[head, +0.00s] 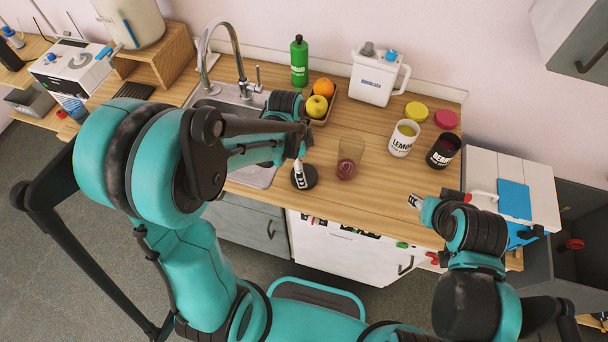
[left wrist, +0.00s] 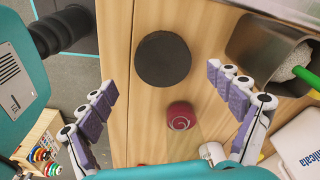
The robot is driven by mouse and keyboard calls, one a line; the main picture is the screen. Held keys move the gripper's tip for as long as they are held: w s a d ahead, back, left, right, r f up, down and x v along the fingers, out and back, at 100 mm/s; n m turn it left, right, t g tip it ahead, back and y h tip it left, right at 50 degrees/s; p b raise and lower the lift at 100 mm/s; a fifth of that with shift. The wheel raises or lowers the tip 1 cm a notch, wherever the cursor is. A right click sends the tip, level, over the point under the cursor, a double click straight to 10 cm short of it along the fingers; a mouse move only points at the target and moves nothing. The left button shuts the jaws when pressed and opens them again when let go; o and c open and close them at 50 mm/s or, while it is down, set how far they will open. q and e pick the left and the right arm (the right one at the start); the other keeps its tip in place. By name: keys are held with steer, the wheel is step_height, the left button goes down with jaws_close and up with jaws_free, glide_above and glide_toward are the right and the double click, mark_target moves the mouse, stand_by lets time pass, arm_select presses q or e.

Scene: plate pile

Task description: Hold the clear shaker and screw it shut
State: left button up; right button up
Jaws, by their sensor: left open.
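The clear shaker (head: 350,150) stands upright on the wooden counter with dark red contents at its bottom. In the left wrist view its red contents (left wrist: 181,117) show, while its clear wall is hard to make out. A flat black disc (head: 311,180), perhaps the lid, lies on the counter to its left; it also shows in the left wrist view (left wrist: 163,60). My left gripper (head: 299,172) is open and empty, above the disc and left of the shaker. My right gripper (head: 414,200) is apart from the shaker, over the counter's right part; its finger opening is unclear.
A LEMON cup (head: 403,139) and a BERRY cup (head: 443,151) stand right of the shaker, near yellow (head: 416,111) and pink (head: 446,119) lids. Behind are a white jug (head: 376,78), a fruit tray (head: 318,115) and a green bottle (head: 299,62). The sink (head: 226,97) is left.

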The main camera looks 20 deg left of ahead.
arm_select(q)
steer(key=f, duration=0.1)
steer(key=f+b, duration=0.1)
steer(key=f, duration=0.3)
steer(key=shift+w+d+b, duration=0.35)
steer(key=c, duration=1)
